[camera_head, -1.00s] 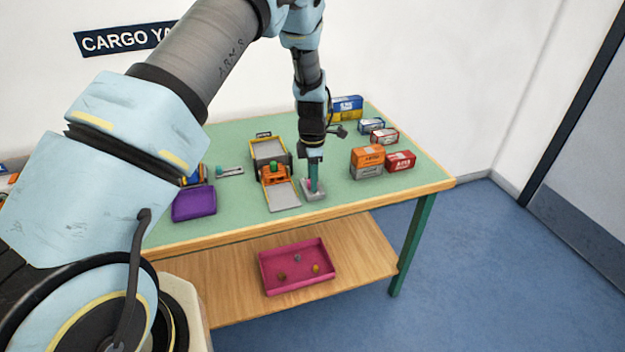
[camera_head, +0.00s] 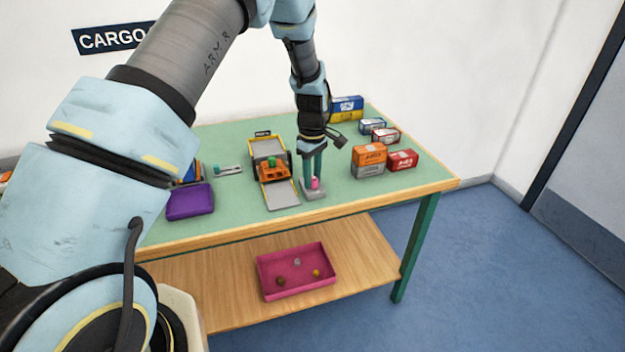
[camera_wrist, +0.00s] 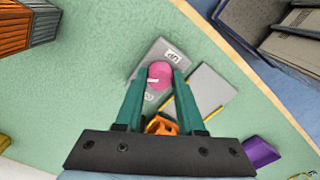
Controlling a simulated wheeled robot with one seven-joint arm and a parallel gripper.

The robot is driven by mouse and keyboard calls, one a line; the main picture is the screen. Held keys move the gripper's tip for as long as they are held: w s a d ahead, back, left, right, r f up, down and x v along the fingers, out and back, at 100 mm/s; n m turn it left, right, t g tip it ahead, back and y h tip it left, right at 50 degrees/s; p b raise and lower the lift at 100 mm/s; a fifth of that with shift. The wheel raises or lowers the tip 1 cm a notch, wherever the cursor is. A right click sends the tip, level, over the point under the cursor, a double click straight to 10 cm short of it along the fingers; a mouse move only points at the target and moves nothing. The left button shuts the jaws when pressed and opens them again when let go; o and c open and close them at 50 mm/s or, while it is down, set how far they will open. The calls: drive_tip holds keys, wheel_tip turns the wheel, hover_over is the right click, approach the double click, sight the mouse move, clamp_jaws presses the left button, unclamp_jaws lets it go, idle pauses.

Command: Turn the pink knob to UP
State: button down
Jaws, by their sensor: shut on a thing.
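The pink knob (camera_head: 315,183) stands on a small grey base (camera_head: 314,195) near the table's front edge. In the wrist view the knob (camera_wrist: 159,76) sits between the two green fingertips, with a pale mark on its top. My gripper (camera_wrist: 160,84) points down and is shut on the knob. In the head view my gripper (camera_head: 313,180) is upright over the base. The base (camera_wrist: 153,55) carries a white label (camera_wrist: 172,55) beyond the knob and another mark on the near side; I cannot read either clearly.
A toy gantry with an orange carriage (camera_head: 271,173) and grey ramp (camera_head: 282,195) stands just left of the knob. Orange (camera_head: 369,155) and red (camera_head: 402,160) boxes stand right. A pink tray (camera_head: 262,278) is on the lower shelf.

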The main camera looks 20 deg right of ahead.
sight(313, 178)
drive_tip(key=m+b, duration=0.1)
drive_tip(key=m, duration=0.5)
drive_tip(key=shift+m+b, duration=0.3)
drive_tip(key=m+b, duration=0.1)
drive_tip(key=m, duration=1)
drive_tip(key=shift+m, duration=0.3)
drive_tip(key=m, duration=0.6)
drive_tip(key=shift+p, duration=0.3)
drive_tip(key=c, duration=0.5)
unclamp_jaws()
drive_tip(key=shift+r, duration=0.1)
wheel_tip(313, 178, up, 11)
drive_tip(key=shift+f+b, duration=0.2)
drive_tip(key=shift+b, duration=0.8)
